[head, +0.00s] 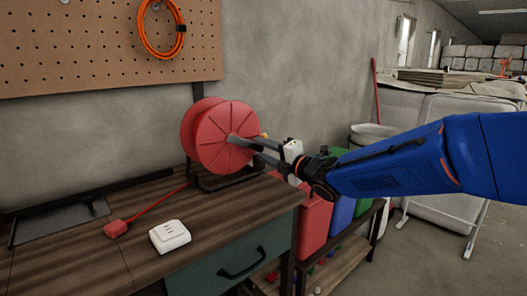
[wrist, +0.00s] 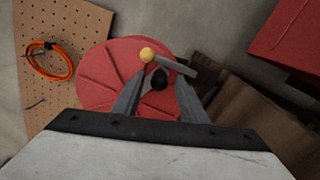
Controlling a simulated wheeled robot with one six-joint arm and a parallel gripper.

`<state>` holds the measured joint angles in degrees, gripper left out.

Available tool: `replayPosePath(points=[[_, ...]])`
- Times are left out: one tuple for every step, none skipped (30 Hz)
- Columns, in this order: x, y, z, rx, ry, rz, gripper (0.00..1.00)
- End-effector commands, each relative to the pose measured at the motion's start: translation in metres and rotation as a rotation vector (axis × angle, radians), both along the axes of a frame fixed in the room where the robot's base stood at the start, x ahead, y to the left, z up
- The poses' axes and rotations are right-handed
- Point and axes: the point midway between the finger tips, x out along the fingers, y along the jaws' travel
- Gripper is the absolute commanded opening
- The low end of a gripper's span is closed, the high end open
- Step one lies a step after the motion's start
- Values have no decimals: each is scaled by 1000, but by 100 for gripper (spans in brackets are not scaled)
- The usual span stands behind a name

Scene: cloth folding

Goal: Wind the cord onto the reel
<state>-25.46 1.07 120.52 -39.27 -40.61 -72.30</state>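The red reel (head: 212,152) stands on a dark stand at the back right of the workbench. It also shows in the wrist view (wrist: 97,85). A grey crank bar (wrist: 175,66) with a yellow knob (wrist: 147,54) is on its face. The red cord (head: 158,203) runs from low on the reel across the bench to a red plug (head: 117,229). My gripper (head: 257,149) is at the reel's front, at the crank. In the wrist view its fingers (wrist: 162,76) are apart, with a dark round part visible between them. The knob shows near the left fingertip; contact is unclear.
A white socket block (head: 170,237) sits on the bench (head: 75,268) beside the plug. A dark flat tray (head: 60,222) lies at the left. An orange cable coil (head: 161,28) hangs on the pegboard. Coloured bins, with a red one (head: 315,222) nearest, stand right of the bench.

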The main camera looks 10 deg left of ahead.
Motion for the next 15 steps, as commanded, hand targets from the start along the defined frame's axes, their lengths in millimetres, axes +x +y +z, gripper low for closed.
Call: replayPosePath(points=[[-3, -4, 1, 0, -2, -1, 39], [-5, -6, 1, 0, -2, -1, 39], [-8, -10, 0, 0, 0, -2, 39], [-11, -14, 0, 0, 0, -2, 39], [-14, -18, 0, 1, -1, -2, 39], [-19, -23, 0, 2, -2, -1, 39], [-23, -28, 0, 1, -2, -2, 39], [-26, -33, 0, 1, -2, -2, 39], [-32, -39, 0, 1, -2, -3, 39], [-36, -44, -1, 1, 0, -3, 39], [-39, -48, -1, 1, 0, -3, 39], [-45, -54, -1, 1, -2, -3, 39], [-48, -59, -2, 0, -1, -3, 39], [-52, -63, -2, 1, -2, -3, 39], [-58, -69, -2, 1, -2, -3, 39]])
